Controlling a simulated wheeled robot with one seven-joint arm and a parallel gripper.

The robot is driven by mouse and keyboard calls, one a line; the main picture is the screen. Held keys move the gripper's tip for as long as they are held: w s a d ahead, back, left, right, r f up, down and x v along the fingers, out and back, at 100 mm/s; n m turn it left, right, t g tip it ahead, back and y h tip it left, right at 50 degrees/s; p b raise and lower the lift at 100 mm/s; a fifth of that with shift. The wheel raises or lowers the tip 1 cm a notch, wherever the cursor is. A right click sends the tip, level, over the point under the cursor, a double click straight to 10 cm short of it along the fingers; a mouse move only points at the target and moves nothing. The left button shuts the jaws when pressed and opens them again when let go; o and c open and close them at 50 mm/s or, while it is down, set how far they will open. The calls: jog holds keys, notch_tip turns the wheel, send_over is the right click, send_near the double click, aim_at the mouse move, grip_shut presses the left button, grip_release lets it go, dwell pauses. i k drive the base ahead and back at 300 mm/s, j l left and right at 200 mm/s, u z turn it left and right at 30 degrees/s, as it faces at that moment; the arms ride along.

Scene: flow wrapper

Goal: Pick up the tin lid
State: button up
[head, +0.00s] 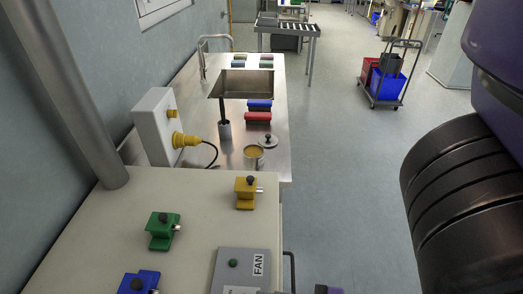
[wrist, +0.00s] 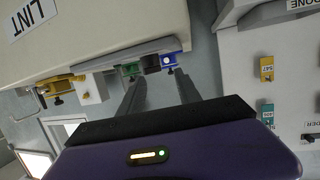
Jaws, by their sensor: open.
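The tin lid (head: 268,141), a small grey disc with a dark knob, is in the head view on the steel worktop. It is just behind and right of an open round tin (head: 254,153) with a yellowish inside; I cannot tell whether the two touch. My gripper (wrist: 160,86) shows in the wrist view with its two grey fingers apart and nothing held between them. The lid does not show in the wrist view, and the gripper is well away from it.
A beige cabinet top (head: 205,210) with coloured clamps is nearer.

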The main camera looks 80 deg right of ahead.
aim_at(267, 139)
jog(key=l+z, duration=0.1)
jog(key=z, duration=0.25)
jog(key=l+z, duration=0.15)
jog(key=z, duration=0.25)
jog(key=l+z, duration=0.15)
jog(key=z, duration=0.2)
